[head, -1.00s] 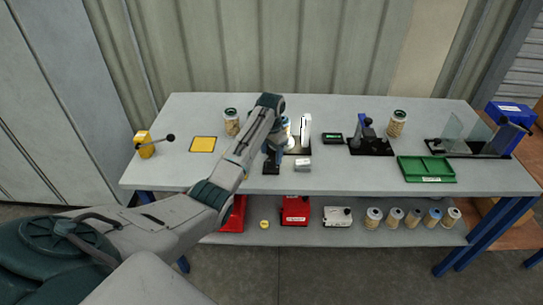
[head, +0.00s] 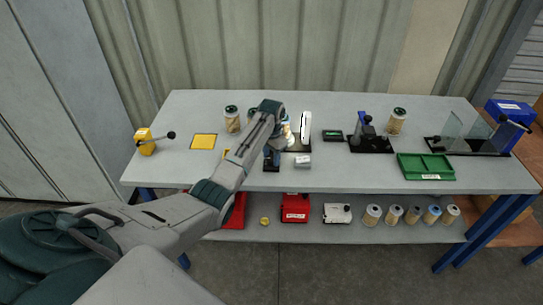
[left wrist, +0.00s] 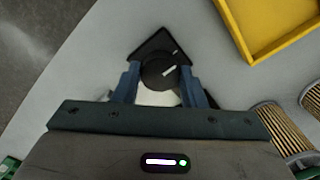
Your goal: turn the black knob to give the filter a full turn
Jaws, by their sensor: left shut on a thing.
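The black knob (left wrist: 158,74) with a white mark on top sits between my left gripper's blue fingers in the left wrist view. My left gripper (left wrist: 160,88) is shut on the knob, one finger on each side. A black base plate (left wrist: 152,42) shows beyond it. A pale filter (head: 288,132) stands just behind, partly hidden by the gripper. My right gripper is not in view.
Capped filters (head: 232,119) stand behind the arm. A white upright panel (head: 305,128) and a small grey block (head: 303,161) are right of the gripper. A yellow tray (left wrist: 243,30) lies close by. A green tray (head: 426,168) is farther right.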

